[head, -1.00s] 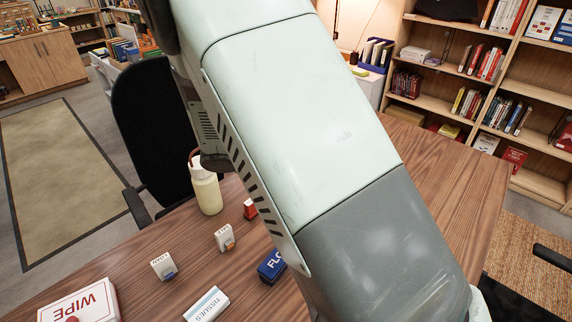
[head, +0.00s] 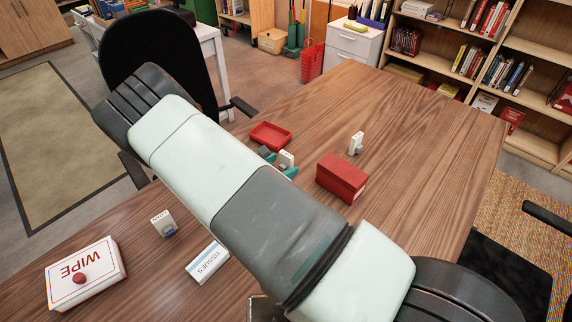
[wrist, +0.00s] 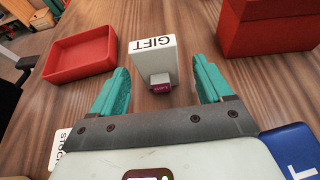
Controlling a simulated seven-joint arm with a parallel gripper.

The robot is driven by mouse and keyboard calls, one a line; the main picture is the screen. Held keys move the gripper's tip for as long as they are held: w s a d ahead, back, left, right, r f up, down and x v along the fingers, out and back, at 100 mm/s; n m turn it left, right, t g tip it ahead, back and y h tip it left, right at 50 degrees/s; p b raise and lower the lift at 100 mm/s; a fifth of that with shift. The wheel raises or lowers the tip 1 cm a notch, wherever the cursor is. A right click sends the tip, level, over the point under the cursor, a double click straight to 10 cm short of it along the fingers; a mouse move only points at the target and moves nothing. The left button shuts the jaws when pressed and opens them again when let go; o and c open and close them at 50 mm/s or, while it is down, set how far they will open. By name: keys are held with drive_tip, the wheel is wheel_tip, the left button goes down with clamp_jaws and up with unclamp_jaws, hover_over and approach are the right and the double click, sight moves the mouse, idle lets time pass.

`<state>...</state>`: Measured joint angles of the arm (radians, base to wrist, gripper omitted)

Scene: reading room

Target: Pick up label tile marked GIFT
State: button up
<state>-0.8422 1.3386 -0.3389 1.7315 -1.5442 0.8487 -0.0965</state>
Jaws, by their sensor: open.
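The label tile marked GIFT (wrist: 153,47) stands upright on the wooden table, white with black letters and a small purple patch at its foot. In the wrist view it is ahead of my palm, between the teal fingers of my gripper (wrist: 163,70). The fingers are open, with a gap on each side of the tile. In the head view my gripper (head: 278,162) shows past my arm, with a white tile (head: 287,157) between its fingers. Its lettering cannot be read there.
A red tray (wrist: 78,57) lies left of the tile and a red box (wrist: 262,32) right. A blue box (wrist: 292,150) is near my palm. Another white tile (head: 356,143), a LOAN tile (head: 163,223), a tissues pack (head: 208,262) and a WIPE box (head: 86,272) stand on the table.

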sight(285, 164)
drive_tip(key=x, duration=0.5)
drive_tip(key=shift+w+f, duration=0.1)
drive_tip(key=shift+c, duration=0.3)
drive_tip(key=c, duration=1)
